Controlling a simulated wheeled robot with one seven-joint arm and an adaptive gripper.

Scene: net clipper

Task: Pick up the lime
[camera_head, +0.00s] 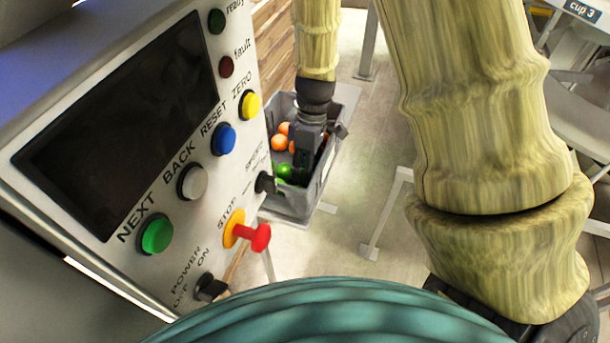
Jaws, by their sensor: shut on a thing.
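The lime (284,171) is a small bright green round fruit, low in the grey bin (318,192) near its front left. My gripper (296,165) reaches down into the bin from above, its black fingers at the lime's right side. It is shut on the lime. The fingers cover part of the lime, and whether the lime is clear of the bin floor cannot be told.
Several orange fruits (279,142) lie in the bin left of my gripper. A control panel (120,120) with a dark screen, coloured buttons and a red stop knob (260,237) stands close on the left. Pale floor (345,215) is open right of the bin, with a metal stand (388,215).

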